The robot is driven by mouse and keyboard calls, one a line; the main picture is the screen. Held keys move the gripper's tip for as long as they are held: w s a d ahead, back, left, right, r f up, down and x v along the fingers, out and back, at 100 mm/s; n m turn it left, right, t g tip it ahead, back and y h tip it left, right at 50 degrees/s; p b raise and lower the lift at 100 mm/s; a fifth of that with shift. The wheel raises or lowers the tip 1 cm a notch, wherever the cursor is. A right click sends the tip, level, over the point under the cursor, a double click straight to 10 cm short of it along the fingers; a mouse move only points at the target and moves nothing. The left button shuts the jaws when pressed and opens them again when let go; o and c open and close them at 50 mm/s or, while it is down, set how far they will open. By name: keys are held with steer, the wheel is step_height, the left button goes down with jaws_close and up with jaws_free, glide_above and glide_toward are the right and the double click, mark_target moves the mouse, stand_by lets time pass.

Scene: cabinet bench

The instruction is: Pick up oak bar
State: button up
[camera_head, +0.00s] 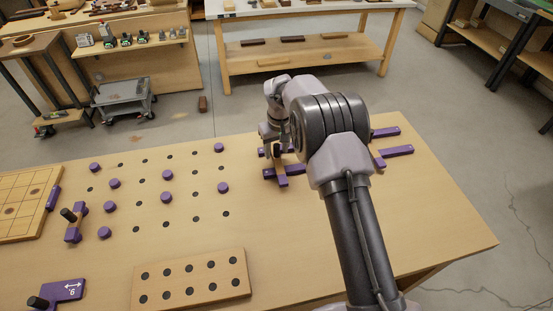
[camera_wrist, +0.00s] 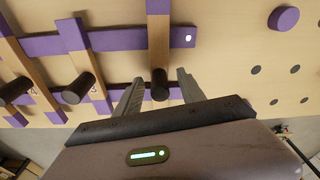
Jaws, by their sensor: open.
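In the wrist view, a light brown wooden bar (camera_wrist: 159,45) with a purple end lies across a long purple rail (camera_wrist: 110,40). It looks like the oak bar. A dark cylindrical knob (camera_wrist: 160,88) stands at its near end. My gripper (camera_wrist: 160,77) is open, with one finger on each side of the knob and visible gaps between. In the head view my gripper (camera_head: 272,143) is over the purple rack (camera_head: 283,182); my arm hides much of the rack and the bar there.
Two more brown bars with dark knobs (camera_wrist: 78,88) lie beside it on the rack. Purple pucks (camera_head: 167,174) and dark holes fill the bench left of the rack. A wooden block with holes (camera_head: 190,277) lies at the front. The bench (camera_head: 440,220) is bare at right.

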steer(key=shift+r, duration=0.15)
jaws_close()
